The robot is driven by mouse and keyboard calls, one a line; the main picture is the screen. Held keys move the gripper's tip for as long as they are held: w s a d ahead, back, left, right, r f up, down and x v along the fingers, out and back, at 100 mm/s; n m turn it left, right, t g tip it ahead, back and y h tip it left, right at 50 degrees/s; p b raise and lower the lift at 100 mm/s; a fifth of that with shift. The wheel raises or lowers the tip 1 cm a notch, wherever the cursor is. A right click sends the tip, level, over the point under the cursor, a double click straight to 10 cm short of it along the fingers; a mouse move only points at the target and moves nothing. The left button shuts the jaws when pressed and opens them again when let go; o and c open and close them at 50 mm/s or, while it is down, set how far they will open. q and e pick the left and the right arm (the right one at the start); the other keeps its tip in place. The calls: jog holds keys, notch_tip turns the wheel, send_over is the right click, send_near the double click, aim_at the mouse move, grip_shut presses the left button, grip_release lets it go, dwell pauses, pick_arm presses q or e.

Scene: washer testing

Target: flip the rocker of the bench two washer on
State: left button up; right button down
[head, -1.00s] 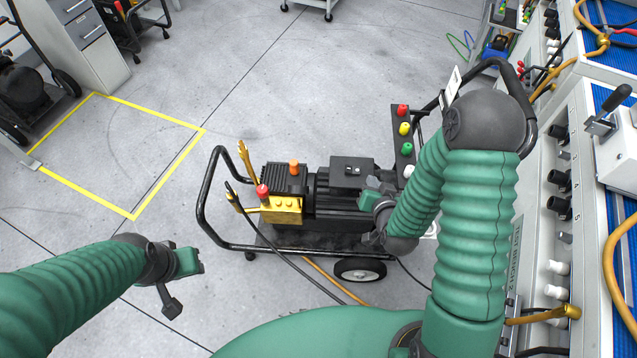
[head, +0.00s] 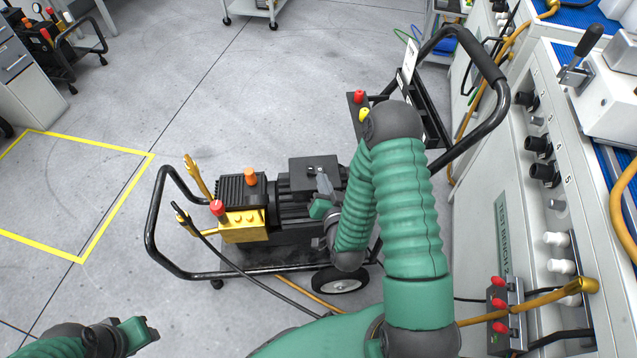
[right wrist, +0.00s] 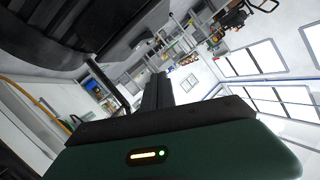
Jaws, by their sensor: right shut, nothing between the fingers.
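The washer is a black and yellow machine (head: 243,226) on a black tubular cart in front of the panel marked TEST BENCH 2. A black box (head: 300,172) with small fittings sits on top of its motor. I cannot make out the rocker itself. My right gripper (head: 323,187) is shut and empty, in front of the box's right part; I cannot tell whether it touches. Its dark fingers also show together in the right wrist view (right wrist: 157,92). My left gripper (head: 142,332) is low at the left, away from the washer; its jaw opening is unclear.
The grey bench panel (head: 500,215) with black and white knobs stands close on the right. A red-buttoned box (head: 502,305) is at its lower part. The cart's handle (head: 485,70) rises behind my right arm. Grey floor (head: 200,90) is free at the left.

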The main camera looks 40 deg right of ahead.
jog(key=b, duration=0.2)
send_over(311, 181)
jog(key=d, duration=0.2)
jog(key=shift+s+a+f, duration=0.1)
jog(key=shift+s+f, duration=0.1)
jog(key=shift+f, duration=0.3)
jog(key=shift+s+f, duration=0.15)
jog(key=shift+f, duration=0.3)
jog(key=f+b, duration=0.1)
jog(key=a+f, duration=0.1)
jog(key=shift+w+a+f+b, duration=0.15)
jog(key=shift+w+f+b, duration=0.05)
jog(key=shift+f+b, duration=0.2)
jog(key=shift+w+a+f, duration=0.15)
jog(key=shift+f, duration=0.15)
